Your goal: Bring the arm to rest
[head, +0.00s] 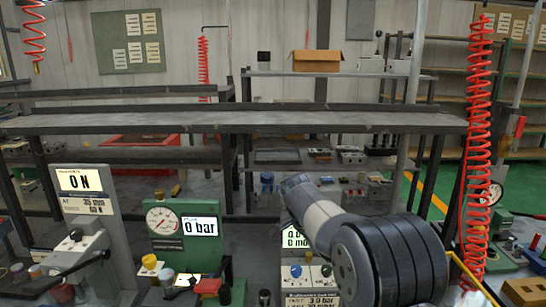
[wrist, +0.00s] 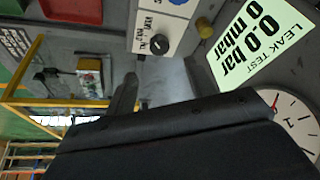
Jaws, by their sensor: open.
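My arm (head: 325,220) rises from the lower right of the head view, its pale link angled up and to the left over the bench. My gripper (wrist: 128,92) shows in the wrist view as a dark finger beside a large dark body that fills the lower part; it is open, and I see nothing held in it. In the head view I cannot make out the gripper's fingers. The arm partly hides a leak test panel (head: 293,236), whose display (wrist: 262,45) reads 0.0 bar and 0 mbar in the wrist view.
A grey station (head: 100,215) with an ON display stands at the left. Next to it is a green gauge panel (head: 168,240) reading 0 bar. Long dark shelves (head: 250,121) run behind. A red coiled hose (head: 478,130) hangs right of my arm. A dial (wrist: 297,122) is close in the wrist view.

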